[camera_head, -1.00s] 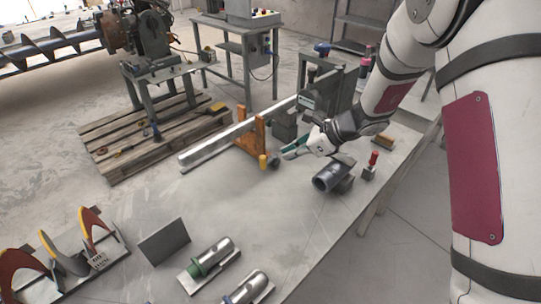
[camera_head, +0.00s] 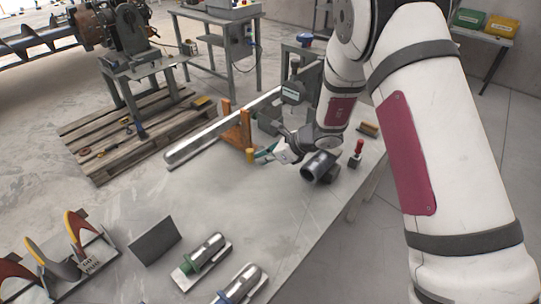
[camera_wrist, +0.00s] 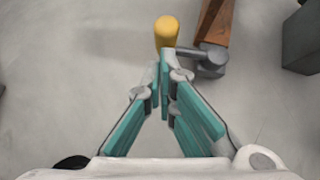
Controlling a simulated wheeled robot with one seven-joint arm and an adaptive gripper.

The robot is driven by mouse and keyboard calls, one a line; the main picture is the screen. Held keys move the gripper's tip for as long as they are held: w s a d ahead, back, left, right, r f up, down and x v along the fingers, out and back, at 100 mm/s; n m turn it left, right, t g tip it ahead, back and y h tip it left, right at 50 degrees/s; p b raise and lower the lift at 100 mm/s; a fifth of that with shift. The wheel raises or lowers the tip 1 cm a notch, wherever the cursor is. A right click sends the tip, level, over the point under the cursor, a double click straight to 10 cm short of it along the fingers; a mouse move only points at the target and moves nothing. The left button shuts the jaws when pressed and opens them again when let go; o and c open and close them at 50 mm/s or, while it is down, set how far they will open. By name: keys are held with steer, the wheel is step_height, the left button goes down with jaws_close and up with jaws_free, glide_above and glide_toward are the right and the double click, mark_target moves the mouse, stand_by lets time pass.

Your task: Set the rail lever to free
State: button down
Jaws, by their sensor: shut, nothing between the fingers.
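The rail (camera_head: 222,126) is a long light metal bar on the grey table, with an upright orange bracket (camera_head: 238,128) standing at it. A lever with a yellow knob (camera_head: 250,156) sits low in front of the bracket. In the wrist view the yellow knob (camera_wrist: 167,31) is just beyond my fingertips, and its grey metal pivot (camera_wrist: 208,57) joins the orange part to the right. My gripper (camera_wrist: 166,66) has its teal fingers together and empty. In the head view my gripper (camera_head: 262,154) is right beside the knob; whether they touch I cannot tell.
A dark grey pipe piece (camera_head: 319,167) and a red-topped block (camera_head: 356,153) stand right of my gripper. The middle of the table is clear.

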steer(key=shift+f, duration=0.1)
steer(key=shift+w+a+b, duration=0.2)
steer(key=shift+a+b, duration=0.3)
steer(key=shift+a, duration=0.55)
steer(key=shift+s+a, duration=0.1)
steer(key=shift+r, duration=0.25)
steer(key=shift+d+r, duration=0.25)
steer(key=p+v, duration=0.4)
steer(key=v, duration=0.5)
steer(key=shift+s+d+p, duration=0.35)
steer(key=shift+s, duration=0.15)
